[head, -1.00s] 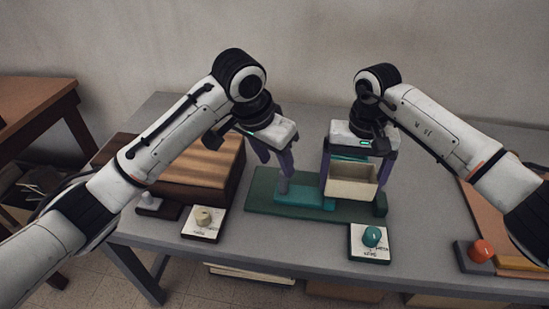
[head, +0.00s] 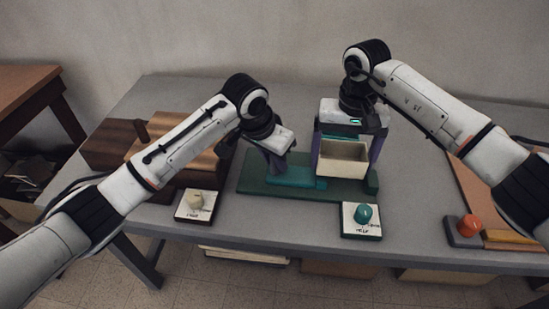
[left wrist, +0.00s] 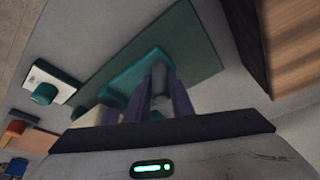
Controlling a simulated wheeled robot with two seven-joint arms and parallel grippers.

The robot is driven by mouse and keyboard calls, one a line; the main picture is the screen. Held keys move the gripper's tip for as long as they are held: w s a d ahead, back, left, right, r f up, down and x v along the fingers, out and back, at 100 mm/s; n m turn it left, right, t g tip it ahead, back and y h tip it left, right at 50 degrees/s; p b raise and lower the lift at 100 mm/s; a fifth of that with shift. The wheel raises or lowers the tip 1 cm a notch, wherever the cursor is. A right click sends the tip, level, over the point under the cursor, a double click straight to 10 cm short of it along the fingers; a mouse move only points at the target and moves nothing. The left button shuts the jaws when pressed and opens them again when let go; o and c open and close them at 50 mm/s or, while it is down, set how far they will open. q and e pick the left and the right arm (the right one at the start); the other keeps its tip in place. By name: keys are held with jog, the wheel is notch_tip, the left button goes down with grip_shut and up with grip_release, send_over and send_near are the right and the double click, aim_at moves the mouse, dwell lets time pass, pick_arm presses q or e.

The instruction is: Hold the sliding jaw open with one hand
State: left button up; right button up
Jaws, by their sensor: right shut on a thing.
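A long dark green base (head: 250,185) lies on the grey table and carries a teal sliding jaw (head: 292,178). A grey post (left wrist: 160,78) stands on the jaw. My left gripper (head: 274,168) is down at the post, with its purple fingers on either side of it in the left wrist view; whether they touch it is unclear. My right gripper (head: 345,165) is shut on an open cream box (head: 343,161) over the base's right part. Whether the box rests on the base is hard to tell. A teal block (head: 372,183) stands at the base's right end.
In front are a cream knob (head: 196,201) and a teal knob (head: 363,213) on white cards. An orange knob (head: 469,225) sits at the right, near an orange-brown board (head: 462,177). A wooden box (head: 140,150) stands behind my left arm.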

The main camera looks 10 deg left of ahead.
pick_arm(q)
grip_shut()
jog(key=shift+a, duration=0.1)
jog(key=shift+a, duration=2.3)
